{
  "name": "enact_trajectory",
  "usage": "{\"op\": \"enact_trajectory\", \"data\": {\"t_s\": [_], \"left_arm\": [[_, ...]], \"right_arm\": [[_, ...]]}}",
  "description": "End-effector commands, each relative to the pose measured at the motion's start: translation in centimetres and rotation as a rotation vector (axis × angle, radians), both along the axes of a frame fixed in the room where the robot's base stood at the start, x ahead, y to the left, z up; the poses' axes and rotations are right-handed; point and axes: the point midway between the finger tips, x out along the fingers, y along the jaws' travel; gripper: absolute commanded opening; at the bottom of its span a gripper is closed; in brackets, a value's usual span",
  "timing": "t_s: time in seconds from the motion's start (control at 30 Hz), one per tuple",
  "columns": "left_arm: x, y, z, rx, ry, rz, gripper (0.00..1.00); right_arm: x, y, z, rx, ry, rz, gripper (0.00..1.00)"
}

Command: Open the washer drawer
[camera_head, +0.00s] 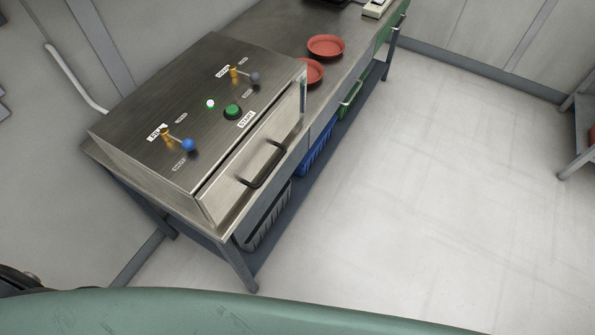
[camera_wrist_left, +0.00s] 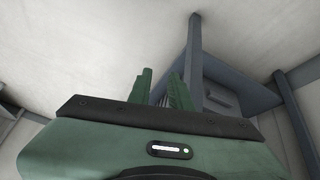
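The washer (camera_head: 190,100) is a steel box on the steel table, at the left of the head view. Its drawer front (camera_head: 232,187) faces the open floor and carries a dark bar handle (camera_head: 264,168). The drawer looks shut, with a dark seam along its top edge. The washer's top has a green button, a small light, and levers with blue and grey knobs. In the left wrist view my left gripper (camera_wrist_left: 160,88) has its green fingers apart with nothing between them. It is not in the head view, away from the handle. My right gripper is in neither view.
Two red plates (camera_head: 326,46) lie on the table (camera_head: 283,28) beyond the washer. Grey (camera_head: 265,221), blue (camera_head: 315,152) and green (camera_head: 349,100) baskets sit below it. The floor (camera_head: 420,190) to the right is clear. Another table (camera_head: 578,140) stands at the right edge.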

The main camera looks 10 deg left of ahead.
Motion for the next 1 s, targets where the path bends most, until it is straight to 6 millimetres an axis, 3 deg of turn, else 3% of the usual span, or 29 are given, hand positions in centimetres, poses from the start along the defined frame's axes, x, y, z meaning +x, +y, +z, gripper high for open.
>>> {"op": "enact_trajectory", "data": {"t_s": [0.17,0.37,0.47,0.57,0.6,0.7,0.8,1.0], "left_arm": [[6.3,-2.0,2.6,-0.100,-0.184,0.072,0.20],[13.2,-4.2,8.2,-0.250,-0.417,0.169,0.20],[16.7,-5.3,12.6,-0.364,-0.566,0.235,0.20],[20.0,-6.1,18.8,-0.521,-0.745,0.323,0.20],[21.0,-6.2,21.7,-0.596,-0.819,0.364,0.20],[22.1,-5.8,28.2,-0.766,-0.970,0.458,0.20],[22.3,-5.2,32.5,-0.883,-1.055,0.524,0.20],[22.5,-4.5,35.7,-0.964,-1.110,0.571,0.20]], "right_arm": [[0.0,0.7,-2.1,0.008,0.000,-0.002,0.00],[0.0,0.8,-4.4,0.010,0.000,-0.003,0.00],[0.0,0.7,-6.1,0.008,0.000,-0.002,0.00],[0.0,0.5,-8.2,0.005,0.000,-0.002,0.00],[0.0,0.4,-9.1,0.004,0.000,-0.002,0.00],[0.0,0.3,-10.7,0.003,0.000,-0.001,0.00],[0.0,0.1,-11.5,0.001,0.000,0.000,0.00],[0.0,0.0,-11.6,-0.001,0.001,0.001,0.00]]}}
